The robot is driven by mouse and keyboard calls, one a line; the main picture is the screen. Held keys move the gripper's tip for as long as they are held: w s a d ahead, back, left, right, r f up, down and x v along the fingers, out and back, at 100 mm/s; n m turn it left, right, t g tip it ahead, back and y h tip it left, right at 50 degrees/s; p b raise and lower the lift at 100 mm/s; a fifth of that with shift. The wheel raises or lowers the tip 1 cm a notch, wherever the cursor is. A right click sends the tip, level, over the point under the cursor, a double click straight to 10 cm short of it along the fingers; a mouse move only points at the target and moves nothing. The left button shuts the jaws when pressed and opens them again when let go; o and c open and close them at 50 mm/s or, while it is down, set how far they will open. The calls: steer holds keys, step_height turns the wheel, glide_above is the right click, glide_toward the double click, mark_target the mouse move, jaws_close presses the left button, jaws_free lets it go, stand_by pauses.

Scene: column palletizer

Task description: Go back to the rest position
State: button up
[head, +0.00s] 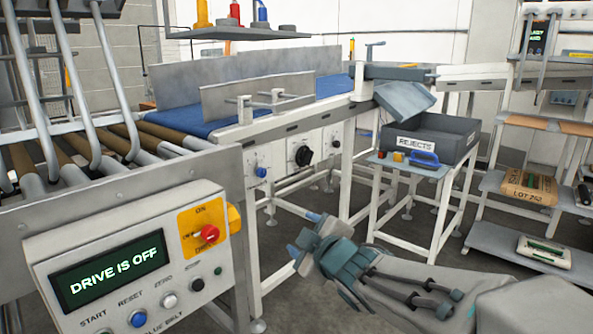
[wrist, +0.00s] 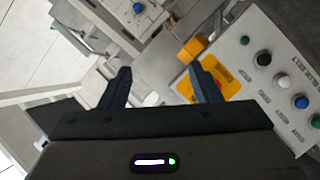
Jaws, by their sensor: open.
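My gripper (head: 303,238) is in the lower middle of the head view, in front of the conveyor frame and to the right of the control panel. In the wrist view its two dark fingers (wrist: 162,88) are spread apart with nothing between them. The control panel (head: 130,260) has a screen reading "DRIVE IS OFF" and a red rotary switch (head: 208,233) on a yellow plate. In the wrist view the panel (wrist: 275,80) lies at the right, close beyond the fingers, with the yellow plate partly behind the right finger.
A blue belt conveyor (head: 205,128) and rollers (head: 85,160) run behind the panel. A grey REJECTS bin (head: 460,135) stands on a white stand (head: 435,195) at the right. Shelves (head: 515,187) hold a LOT 752 box. Floor shows between the stand and the conveyor legs.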

steer(key=s+d+r+m+g+h+p, duration=0.2)
steer(key=s+d+r+m+h+p, duration=0.15)
steer(key=d+p, duration=0.2)
steer(key=s+d+r+m+g+h+p, duration=0.2)
steer(key=s+d+m+h+p, duration=0.1)
steer(key=d+m+p, duration=0.25)
steer(key=s+d+r+m+g+p, duration=0.1)
steer(key=s+r+m+g+p, duration=0.1)
steer(key=s+p, duration=0.3)
steer(key=s+d+r+m+g+p, duration=0.2)
steer(key=s+m+g+p, duration=0.2)
steer(key=s, duration=0.5)
steer(key=shift+r+g+p, duration=0.4)
steer(key=shift+g+p, duration=0.1)
steer(key=shift+p, duration=0.45)
steer(key=c, duration=0.4)
steer(key=shift+c, duration=0.3)
